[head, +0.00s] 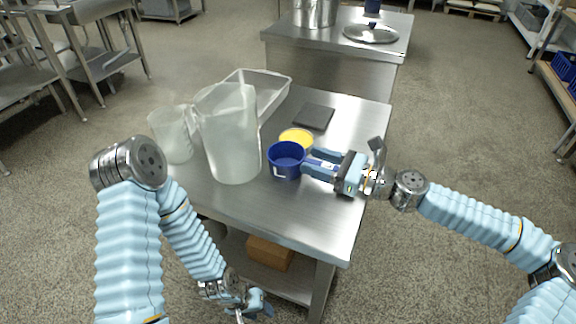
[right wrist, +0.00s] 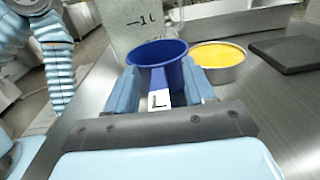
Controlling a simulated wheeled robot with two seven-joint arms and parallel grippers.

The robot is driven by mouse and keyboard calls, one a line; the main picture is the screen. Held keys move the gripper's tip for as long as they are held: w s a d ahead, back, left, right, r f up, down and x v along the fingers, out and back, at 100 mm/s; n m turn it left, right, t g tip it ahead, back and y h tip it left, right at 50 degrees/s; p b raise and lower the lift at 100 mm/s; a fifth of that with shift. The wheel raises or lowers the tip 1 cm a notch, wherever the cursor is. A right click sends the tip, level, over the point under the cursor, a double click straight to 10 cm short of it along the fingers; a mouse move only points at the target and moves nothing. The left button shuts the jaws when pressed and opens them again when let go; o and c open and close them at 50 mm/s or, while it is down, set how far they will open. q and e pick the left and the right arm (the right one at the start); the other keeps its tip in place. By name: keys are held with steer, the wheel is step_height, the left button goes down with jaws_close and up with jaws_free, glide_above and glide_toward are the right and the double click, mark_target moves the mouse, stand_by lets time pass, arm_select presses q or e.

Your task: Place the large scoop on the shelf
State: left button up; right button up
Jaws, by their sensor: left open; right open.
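The large scoop (head: 286,160) is a blue round cup with a white "L" label. It stands on the steel table (head: 315,215) near its right side. My right gripper (head: 313,164) is at the scoop's right, its fingers pointing at the cup. In the right wrist view the scoop (right wrist: 158,58) is straight ahead, with its labelled handle between the two open fingers (right wrist: 160,88). The fingers look apart from the handle. My left gripper (head: 256,304) hangs low in front of the table, open and empty. Under the tabletop is a lower shelf (head: 287,286).
A yellow-filled round container (head: 297,138) stands right behind the scoop. A dark flat plate (head: 314,116) lies behind. A brown box (head: 269,252) is on the lower shelf.

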jaws_close()
steer(key=shift+r, duration=0.1)
stand_by(0.3)
